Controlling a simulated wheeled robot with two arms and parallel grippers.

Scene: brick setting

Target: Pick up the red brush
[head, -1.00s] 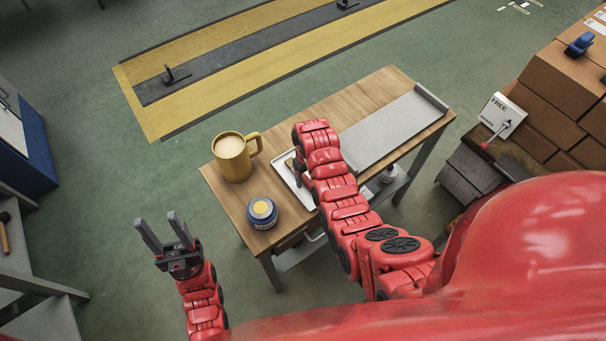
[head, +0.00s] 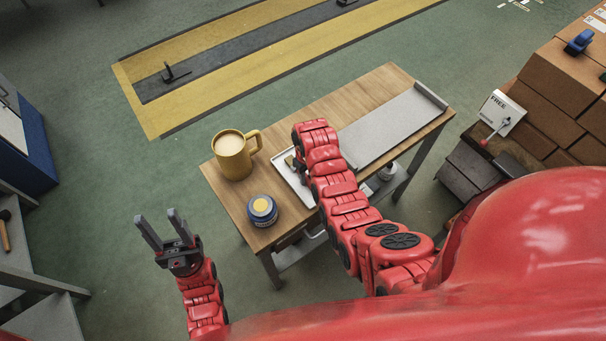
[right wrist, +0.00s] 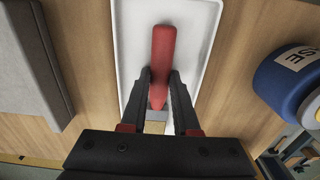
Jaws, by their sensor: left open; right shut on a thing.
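The red brush (right wrist: 163,45) lies along the white tray in the right wrist view, its red handle between the fingers of my right gripper (right wrist: 160,75). The gripper is shut on the handle. A tan part shows below the fingers, partly hidden by the gripper. I cannot tell whether the brush touches the tray. In the head view my right arm hides the red handle and most of the gripper. My left gripper (head: 158,218) is open and empty, left of the table and away from it.
The white tray (head: 292,181) lies on the wooden table (head: 230,200). A yellow mug (head: 233,160) and a blue tin (head: 262,212) stand to its left, and a grey panel (head: 385,130) lies to its right. Cardboard boxes (head: 560,85) are stacked at the far right.

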